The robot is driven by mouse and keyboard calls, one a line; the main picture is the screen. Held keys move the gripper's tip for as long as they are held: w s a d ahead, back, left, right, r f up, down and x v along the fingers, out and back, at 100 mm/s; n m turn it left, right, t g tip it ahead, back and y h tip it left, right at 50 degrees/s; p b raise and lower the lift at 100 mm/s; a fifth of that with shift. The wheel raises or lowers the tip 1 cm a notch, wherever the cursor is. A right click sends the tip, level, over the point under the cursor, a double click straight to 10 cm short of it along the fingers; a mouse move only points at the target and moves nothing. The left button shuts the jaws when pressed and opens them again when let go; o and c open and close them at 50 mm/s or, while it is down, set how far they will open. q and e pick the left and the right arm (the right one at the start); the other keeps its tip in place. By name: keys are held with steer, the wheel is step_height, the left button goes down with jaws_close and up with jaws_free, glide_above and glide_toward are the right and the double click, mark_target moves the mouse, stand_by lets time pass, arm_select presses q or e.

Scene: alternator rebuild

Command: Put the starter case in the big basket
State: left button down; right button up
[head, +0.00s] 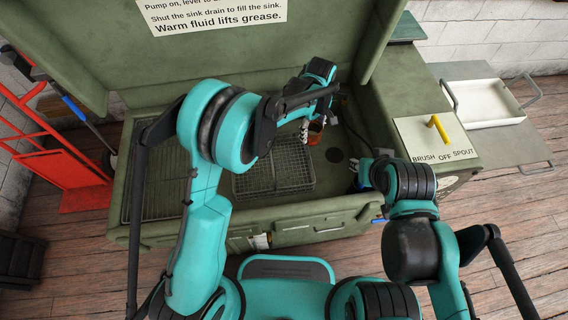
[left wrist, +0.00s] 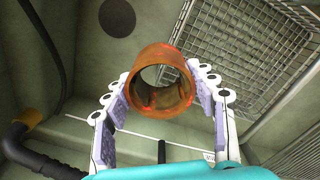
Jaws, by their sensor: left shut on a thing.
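The starter case, a rusty brown open tube, is held in my left gripper (left wrist: 162,95). In the left wrist view the case (left wrist: 158,97) sits between the two fingers, its open end facing the camera. In the head view the case (head: 316,132) shows small beside the left gripper (head: 306,134), above the right part of the sink. A wire basket (head: 275,182) stands in the sink, left of and nearer than the case; it looks empty. It also shows in the left wrist view (left wrist: 240,45). My right gripper (head: 361,178) is low by the sink's right edge, mostly hidden by its arm.
A wire mesh area (head: 155,195) lies in the sink's left part, partly behind my left arm. A dark round drain (head: 334,155) is right of the basket. A panel with a yellow lever (head: 438,127) and a white tray (head: 487,103) are on the right.

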arm_select(q)
steer(key=s+a+f, duration=0.1)
steer(key=s+a, duration=0.1)
steer(key=s+a+f+b, duration=0.1)
steer(key=s+a+f, duration=0.1)
steer(key=s+a+f+b, duration=0.1)
steer(key=s+a+f, duration=0.1)
steer(key=shift+s+a+f, duration=0.1)
steer(key=shift+a+f, duration=0.15)
steer(key=shift+a, duration=0.1)
steer(key=shift+f+b, duration=1.05)
steer(key=shift+f, duration=0.85)
steer(key=shift+f, duration=0.1)
steer(key=c, duration=0.5)
jaws_free()
